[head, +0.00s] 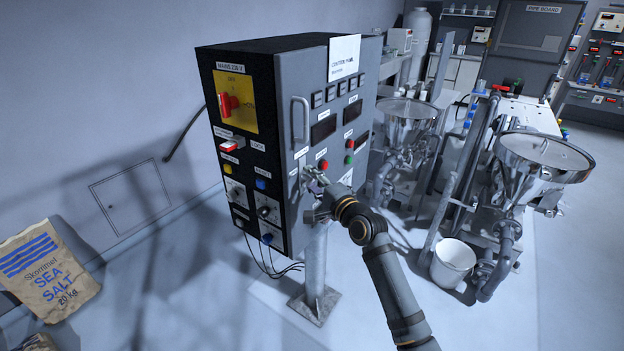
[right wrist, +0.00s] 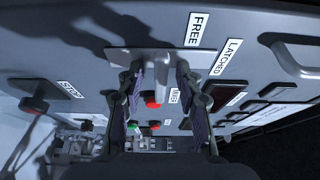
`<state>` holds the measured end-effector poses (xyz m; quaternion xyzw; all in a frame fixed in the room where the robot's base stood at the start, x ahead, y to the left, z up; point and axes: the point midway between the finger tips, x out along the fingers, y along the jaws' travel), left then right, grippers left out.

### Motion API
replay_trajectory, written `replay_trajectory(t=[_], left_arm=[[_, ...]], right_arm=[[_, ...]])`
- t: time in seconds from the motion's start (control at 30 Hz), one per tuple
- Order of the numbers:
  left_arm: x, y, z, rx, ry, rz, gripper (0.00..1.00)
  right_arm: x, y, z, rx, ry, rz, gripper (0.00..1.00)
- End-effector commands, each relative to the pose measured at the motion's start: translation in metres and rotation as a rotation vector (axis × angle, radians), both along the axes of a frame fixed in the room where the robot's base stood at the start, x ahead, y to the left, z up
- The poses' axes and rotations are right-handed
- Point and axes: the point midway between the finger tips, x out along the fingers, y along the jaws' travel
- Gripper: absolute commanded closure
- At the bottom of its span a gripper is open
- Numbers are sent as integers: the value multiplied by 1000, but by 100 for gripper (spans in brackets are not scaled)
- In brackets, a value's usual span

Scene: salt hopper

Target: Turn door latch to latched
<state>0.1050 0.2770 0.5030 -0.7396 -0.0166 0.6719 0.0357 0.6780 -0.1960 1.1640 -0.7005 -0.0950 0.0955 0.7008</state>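The door latch shows in the right wrist view as a light grey plate (right wrist: 155,57) on the grey cabinet door (head: 295,75). The labels FREE (right wrist: 197,28) and LATCHED (right wrist: 229,57) stand beside it. My right gripper (head: 314,180) is at the door's front, low on the handle side. In the right wrist view its two fingers (right wrist: 160,88) are apart, one on each side of the plate's middle. I cannot tell whether they touch the latch. My left gripper is not in view.
A D-shaped door handle (head: 300,120) sits above the latch. Red and green buttons are close to my right gripper, including a red one (head: 323,164). A red main switch (head: 228,104) is on the cabinet's side. Steel hoppers (head: 545,157) stand at the right.

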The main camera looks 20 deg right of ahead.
Motion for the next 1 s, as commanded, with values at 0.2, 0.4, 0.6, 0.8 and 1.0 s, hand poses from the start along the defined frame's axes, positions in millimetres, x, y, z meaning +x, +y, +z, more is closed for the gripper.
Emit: replay_trajectory(t=[0.2, 0.4, 0.6, 0.8, 1.0], left_arm=[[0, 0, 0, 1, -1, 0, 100], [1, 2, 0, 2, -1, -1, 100], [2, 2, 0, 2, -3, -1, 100], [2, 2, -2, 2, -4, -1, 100], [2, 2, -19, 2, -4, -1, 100]], right_arm=[[2, 1, -1, 1, 1, 0, 64], [1, 0, -1, 0, 1, 0, 86], [1, 0, -1, 0, 1, -1, 100], [1, 0, -2, -6, -4, -1, 100], [1, 0, -6, -56, -42, -1, 100]])
